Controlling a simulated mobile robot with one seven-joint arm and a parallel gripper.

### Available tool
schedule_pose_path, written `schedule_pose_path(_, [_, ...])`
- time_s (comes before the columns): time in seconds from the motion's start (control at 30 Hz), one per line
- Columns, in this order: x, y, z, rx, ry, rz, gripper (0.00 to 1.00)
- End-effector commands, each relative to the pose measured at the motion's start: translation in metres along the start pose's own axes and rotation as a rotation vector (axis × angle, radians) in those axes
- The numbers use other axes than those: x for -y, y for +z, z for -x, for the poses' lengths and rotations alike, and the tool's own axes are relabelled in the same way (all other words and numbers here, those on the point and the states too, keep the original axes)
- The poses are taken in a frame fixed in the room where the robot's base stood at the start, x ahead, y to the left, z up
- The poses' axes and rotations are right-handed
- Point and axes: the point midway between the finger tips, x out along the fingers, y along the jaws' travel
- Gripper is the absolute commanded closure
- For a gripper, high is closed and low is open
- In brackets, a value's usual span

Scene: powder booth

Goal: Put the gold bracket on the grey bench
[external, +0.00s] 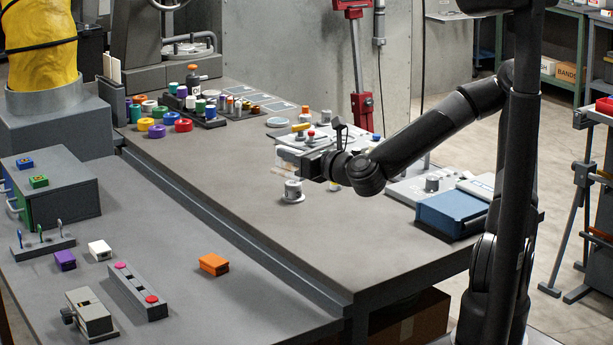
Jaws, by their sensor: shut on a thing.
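My gripper (284,163) is at the end of the arm, above the far right part of the darker grey work surface (290,235). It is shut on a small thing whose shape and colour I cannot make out. I cannot clearly identify a gold bracket. A small yellow piece (301,127) shows just behind my gripper. A lower grey bench top (215,315) lies at the front left, and I cannot tell which of the two surfaces is the grey bench.
A silver cylindrical piece (293,190) stands just below my gripper. A blue box (452,213) sits at the right edge. Colored caps (183,125) and racks crowd the back left. An orange block (213,264) lies on the lower top. The middle of the darker surface is clear.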

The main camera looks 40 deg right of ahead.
Motion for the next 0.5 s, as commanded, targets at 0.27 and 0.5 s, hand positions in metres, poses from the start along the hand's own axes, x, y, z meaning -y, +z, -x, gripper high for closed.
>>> schedule_pose_path(0.27, [0.099, 0.001, 0.010, 0.003, -0.169, -0.002, 1.00])
schedule_pose_path(0.5, [0.132, 0.002, 0.018, 0.004, -0.228, 0.000, 1.00])
